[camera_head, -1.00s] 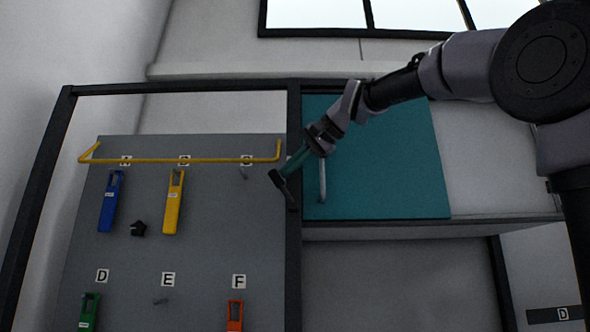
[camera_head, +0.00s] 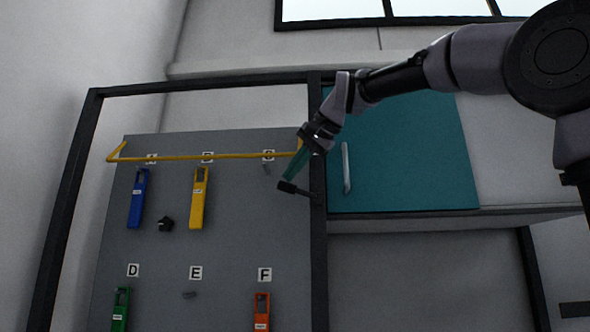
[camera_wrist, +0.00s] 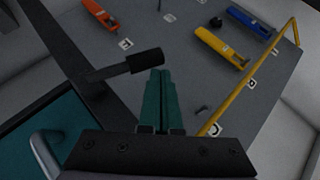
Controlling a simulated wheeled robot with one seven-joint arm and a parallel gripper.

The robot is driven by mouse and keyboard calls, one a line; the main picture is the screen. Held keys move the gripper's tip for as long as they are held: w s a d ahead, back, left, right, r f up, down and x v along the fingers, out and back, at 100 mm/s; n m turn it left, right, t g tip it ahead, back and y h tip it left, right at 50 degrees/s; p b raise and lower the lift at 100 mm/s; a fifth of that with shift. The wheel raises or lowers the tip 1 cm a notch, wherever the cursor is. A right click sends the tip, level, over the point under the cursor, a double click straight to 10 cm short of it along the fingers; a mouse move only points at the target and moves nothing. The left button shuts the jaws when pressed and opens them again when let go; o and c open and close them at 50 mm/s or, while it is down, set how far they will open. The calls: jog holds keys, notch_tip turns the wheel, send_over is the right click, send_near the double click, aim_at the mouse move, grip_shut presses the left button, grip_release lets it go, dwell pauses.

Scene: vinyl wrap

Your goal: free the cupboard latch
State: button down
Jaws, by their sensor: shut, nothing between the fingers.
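The cupboard's teal door (camera_head: 405,150) looks shut and has a pale upright handle (camera_head: 346,168). The latch is a black lever (camera_head: 298,189) on the dark post left of the door. It points left and slightly up, and its thick knob lies over the grey board. My gripper (camera_head: 290,176) has teal fingers, shut and empty, pointing down-left just above the knob. In the wrist view the knob (camera_wrist: 145,60) lies right at the tips of my shut fingers (camera_wrist: 161,75); I cannot tell whether they touch.
A yellow rail (camera_head: 220,156) crosses the board's top, close to my gripper. Blue (camera_head: 138,200), yellow (camera_head: 198,205), green (camera_head: 121,308) and orange (camera_head: 262,312) tags hang on the lettered grey board (camera_head: 240,235). The dark post (camera_head: 318,250) divides board and cupboard.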

jog(key=shift+f, duration=0.1)
dwell(0.5)
jog(key=s+d+r, duration=0.2)
jog(key=s+r, duration=0.3)
jog(key=r, duration=0.3)
jog(key=shift+s+d, duration=0.3)
jog(key=s+d+f+h, duration=0.2)
jog(key=d+f, duration=0.6)
jog(key=f, duration=0.6)
jog(key=s+d+f+h, duration=0.1)
jog(key=s+d+f, duration=0.2)
jog(key=d+f, duration=0.5)
jog(key=s+d+f+h, duration=0.2)
jog(key=d+f, duration=0.7)
jog(key=f, duration=1)
jog(key=shift+s+f+m+g+h, duration=0.3)
jog(key=shift+s+f+g, duration=0.1)
jog(key=shift+s, duration=0.1)
jog(key=shift+d, duration=0.1)
